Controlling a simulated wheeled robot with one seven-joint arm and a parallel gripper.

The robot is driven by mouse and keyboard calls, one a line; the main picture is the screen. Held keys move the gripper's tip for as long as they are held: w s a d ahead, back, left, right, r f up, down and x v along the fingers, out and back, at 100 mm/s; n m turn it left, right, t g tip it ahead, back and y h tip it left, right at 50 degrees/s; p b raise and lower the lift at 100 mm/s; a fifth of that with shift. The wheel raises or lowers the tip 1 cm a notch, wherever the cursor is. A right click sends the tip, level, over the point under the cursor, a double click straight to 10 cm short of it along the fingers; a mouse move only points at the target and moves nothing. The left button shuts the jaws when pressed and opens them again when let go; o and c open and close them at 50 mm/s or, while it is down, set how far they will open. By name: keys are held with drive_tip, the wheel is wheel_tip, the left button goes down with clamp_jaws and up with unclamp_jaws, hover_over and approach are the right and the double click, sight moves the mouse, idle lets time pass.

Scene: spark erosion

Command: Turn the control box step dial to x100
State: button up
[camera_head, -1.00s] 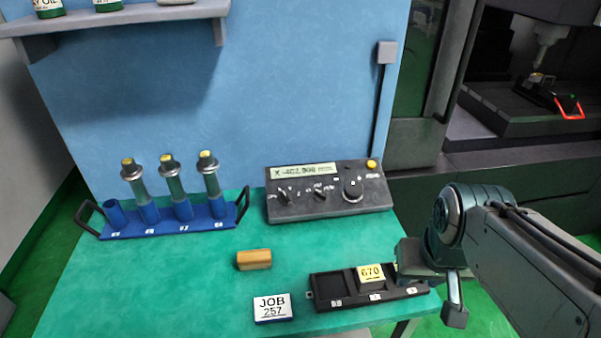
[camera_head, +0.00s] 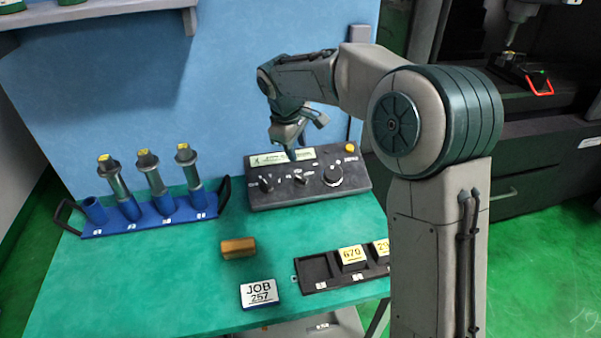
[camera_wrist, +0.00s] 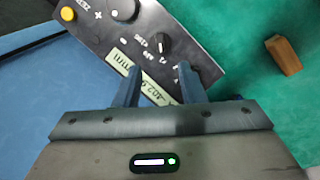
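The dark control box (camera_head: 315,192) stands at the back of the green bench, with a pale readout (camera_head: 268,159), two small pointer knobs, a large round knob (camera_head: 333,175) and a yellow button (camera_head: 349,147). The left pointer knob (camera_head: 266,184) and middle pointer knob (camera_head: 300,178) have markings too small to read. My gripper (camera_head: 291,155) is above the box near the readout. In the wrist view my gripper (camera_wrist: 160,75) has its fingers apart with nothing between them. The middle knob (camera_wrist: 160,43) shows beyond the fingertips; the right finger partly covers the other pointer knob.
A blue rack (camera_head: 150,223) with several electrode holders stands left of the box. A tan block (camera_head: 238,248), a JOB 257 card (camera_head: 259,293) and a black tray (camera_head: 318,268) with numbered blocks lie in front. Bare green bench separates them from the box.

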sight(301, 178)
drive_tip(key=x, duration=0.4)
drive_tip(key=p+x, duration=0.1)
drive_tip(key=x, duration=0.4)
drive_tip(key=a+x, duration=0.1)
drive_tip(key=x, duration=0.4)
drive_tip(key=shift+w+f+p, duration=0.15)
drive_tip(key=shift+w+p, duration=0.2)
drive_tip(key=shift+p, duration=0.05)
clamp_jaws()
